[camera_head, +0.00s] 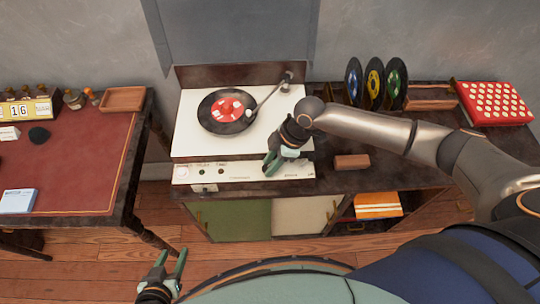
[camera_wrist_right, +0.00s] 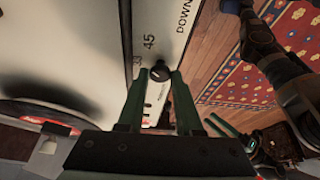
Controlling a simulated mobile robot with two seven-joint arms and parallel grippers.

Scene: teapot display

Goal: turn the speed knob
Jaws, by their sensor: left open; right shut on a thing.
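The record player (camera_head: 192,145) is a white deck with a front control panel (camera_head: 240,183). A black speed knob (camera_wrist_right: 160,71) shows in the right wrist view, beside the printed marks "33" and "45". My right gripper (camera_head: 268,168) reaches down to the panel's right part, and its fingers are shut on the knob, one on each side. In the head view the hand hides this knob. My left gripper (camera_head: 172,262) is open and empty, low in front of the cabinet, apart from the player.
A black record with a red label (camera_head: 228,112) lies on the deck beside the tonearm (camera_head: 268,98). Several upright records (camera_head: 374,82) and a brown block (camera_head: 352,161) are to the right. A red-topped table (camera_head: 75,165) stands left. Floor shows between table and cabinet.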

